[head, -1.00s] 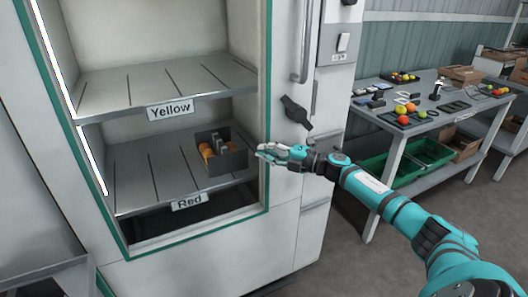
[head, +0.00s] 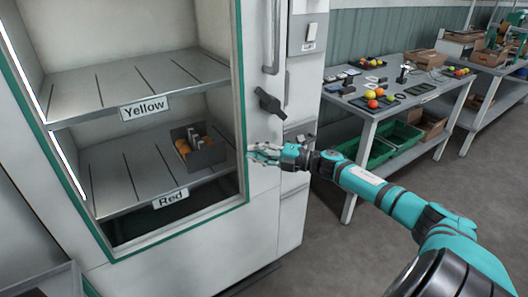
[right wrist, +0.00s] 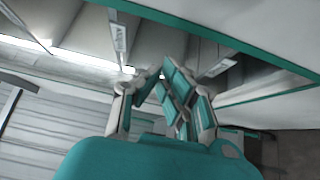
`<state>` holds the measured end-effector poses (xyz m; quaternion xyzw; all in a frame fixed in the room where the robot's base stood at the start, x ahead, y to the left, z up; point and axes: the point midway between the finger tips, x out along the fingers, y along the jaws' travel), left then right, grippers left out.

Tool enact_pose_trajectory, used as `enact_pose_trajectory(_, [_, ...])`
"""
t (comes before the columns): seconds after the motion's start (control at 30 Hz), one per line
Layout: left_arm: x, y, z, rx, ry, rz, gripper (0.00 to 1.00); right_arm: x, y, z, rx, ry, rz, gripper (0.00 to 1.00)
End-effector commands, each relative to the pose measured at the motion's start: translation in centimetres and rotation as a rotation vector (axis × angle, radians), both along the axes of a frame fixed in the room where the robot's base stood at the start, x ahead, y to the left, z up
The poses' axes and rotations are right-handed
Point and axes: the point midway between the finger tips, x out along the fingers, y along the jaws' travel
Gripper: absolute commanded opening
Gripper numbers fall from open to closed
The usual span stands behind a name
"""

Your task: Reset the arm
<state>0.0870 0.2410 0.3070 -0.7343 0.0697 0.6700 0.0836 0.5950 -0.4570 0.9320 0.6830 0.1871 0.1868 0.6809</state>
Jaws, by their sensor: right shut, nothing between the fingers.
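My right arm reaches in from the lower right of the head view. Its gripper (head: 262,153) is shut and empty, in front of the right frame of the open cabinet (head: 243,110). In the right wrist view the fingers (right wrist: 160,82) come together with nothing between them, and the cabinet's green-edged opening lies beyond. My left gripper is not in view.
A dark tray (head: 207,157) with orange tomatoes stands on the shelf labelled Red (head: 170,199). The shelf labelled Yellow (head: 144,107) above is empty. A table (head: 372,112) with tomatoes and tools stands at the right, green crates (head: 378,152) below. Grey floor lies open in front.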

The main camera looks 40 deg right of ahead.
Motion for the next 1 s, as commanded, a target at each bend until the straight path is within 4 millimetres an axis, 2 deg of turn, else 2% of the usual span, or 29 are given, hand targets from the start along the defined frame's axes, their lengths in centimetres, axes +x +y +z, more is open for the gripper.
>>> enact_pose_trajectory(0.1, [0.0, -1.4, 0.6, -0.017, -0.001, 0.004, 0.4, -1.3, -0.6, 0.1, 0.001, 0.002, 0.003, 0.0])
enact_pose_trajectory(0.17, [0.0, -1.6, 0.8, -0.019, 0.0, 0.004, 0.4, -1.7, -0.9, 0.1, 0.001, 0.001, 0.002, 0.0])
enact_pose_trajectory(0.5, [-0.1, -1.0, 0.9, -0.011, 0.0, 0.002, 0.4, -2.4, -1.3, 0.0, 0.001, -0.002, 0.003, 0.0])
enact_pose_trajectory(0.57, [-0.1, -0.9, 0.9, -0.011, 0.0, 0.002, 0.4, -2.4, -1.4, -0.4, 0.01, 0.006, -0.008, 0.0])
enact_pose_trajectory(0.63, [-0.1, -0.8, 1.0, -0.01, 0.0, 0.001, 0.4, -2.4, -1.9, -2.0, 0.044, 0.033, -0.043, 0.0])
enact_pose_trajectory(0.67, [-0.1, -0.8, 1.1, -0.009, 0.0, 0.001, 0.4, -2.4, -2.3, -3.1, 0.067, 0.052, -0.068, 0.0])
enact_pose_trajectory(0.77, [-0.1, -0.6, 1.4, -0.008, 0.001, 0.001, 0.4, -2.8, -3.7, -8.5, 0.172, 0.144, -0.187, 0.0])
enact_pose_trajectory(0.87, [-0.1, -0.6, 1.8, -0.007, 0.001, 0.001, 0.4, -4.4, -4.8, -15.7, 0.292, 0.27, -0.337, 0.0])
enact_pose_trajectory(0.9, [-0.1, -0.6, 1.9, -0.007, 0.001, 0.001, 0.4, -5.4, -5.0, -18.7, 0.337, 0.323, -0.396, 0.0])
enact_pose_trajectory(0.97, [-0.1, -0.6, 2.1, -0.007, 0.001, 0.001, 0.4, -7.0, -5.0, -23.0, 0.399, 0.4, -0.477, 0.0])
enact_pose_trajectory(1.0, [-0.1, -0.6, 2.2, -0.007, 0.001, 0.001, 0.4, -8.3, -4.9, -25.8, 0.435, 0.453, -0.531, 0.0])
